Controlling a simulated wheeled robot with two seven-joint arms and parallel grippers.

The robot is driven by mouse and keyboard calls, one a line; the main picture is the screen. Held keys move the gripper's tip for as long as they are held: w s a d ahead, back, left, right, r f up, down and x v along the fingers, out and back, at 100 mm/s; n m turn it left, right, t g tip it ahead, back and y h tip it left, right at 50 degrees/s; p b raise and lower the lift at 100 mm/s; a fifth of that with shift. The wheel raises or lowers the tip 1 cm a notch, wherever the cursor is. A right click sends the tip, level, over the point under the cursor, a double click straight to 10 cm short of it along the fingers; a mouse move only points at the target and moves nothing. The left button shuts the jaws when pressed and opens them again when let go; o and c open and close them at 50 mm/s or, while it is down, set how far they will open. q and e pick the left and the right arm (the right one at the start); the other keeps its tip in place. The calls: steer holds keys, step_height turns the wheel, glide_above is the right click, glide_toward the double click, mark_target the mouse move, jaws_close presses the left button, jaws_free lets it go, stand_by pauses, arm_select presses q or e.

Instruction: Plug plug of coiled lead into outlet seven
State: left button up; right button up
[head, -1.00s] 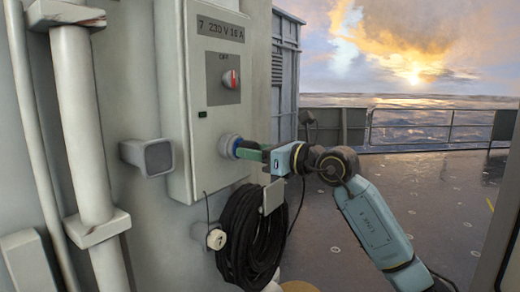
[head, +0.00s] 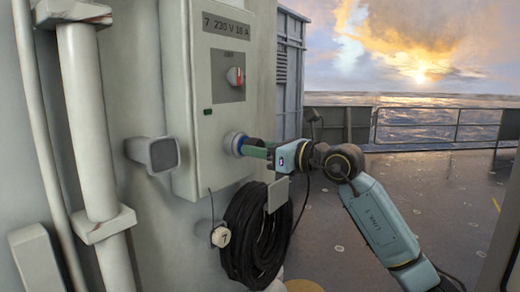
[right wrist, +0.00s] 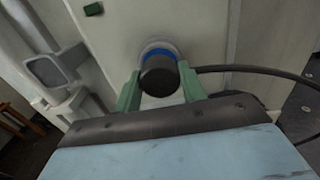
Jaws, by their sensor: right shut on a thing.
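Outlet seven (head: 233,141) is a round grey socket with a blue ring, low on the right side of the grey box labelled "7 230 V 16 A". My right gripper (head: 247,148) reaches it from the right, its green fingers close to the socket face. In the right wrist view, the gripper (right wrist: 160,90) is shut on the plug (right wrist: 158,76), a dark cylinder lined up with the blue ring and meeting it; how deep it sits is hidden. The plug's lead (right wrist: 265,73) runs off right. The coiled black lead (head: 256,235) hangs below the box. My left gripper is out of view.
A rotary switch (head: 235,76) with a red mark sits above the outlet on the box (head: 217,110). A round tag marked 7 (head: 221,237) hangs on a cord left of the coil. A grey square-faced fitting (head: 155,153) juts from the wall. Open deck lies right.

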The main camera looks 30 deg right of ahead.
steer(key=shift+w+a, duration=0.2)
steer(key=shift+w, duration=0.2)
steer(key=o, duration=1.4)
steer(key=b+v, duration=0.4)
steer(key=v, duration=0.9)
steer(key=shift+s+d, duration=0.1)
steer(key=shift+s, duration=0.05)
steer(key=shift+f, duration=0.1)
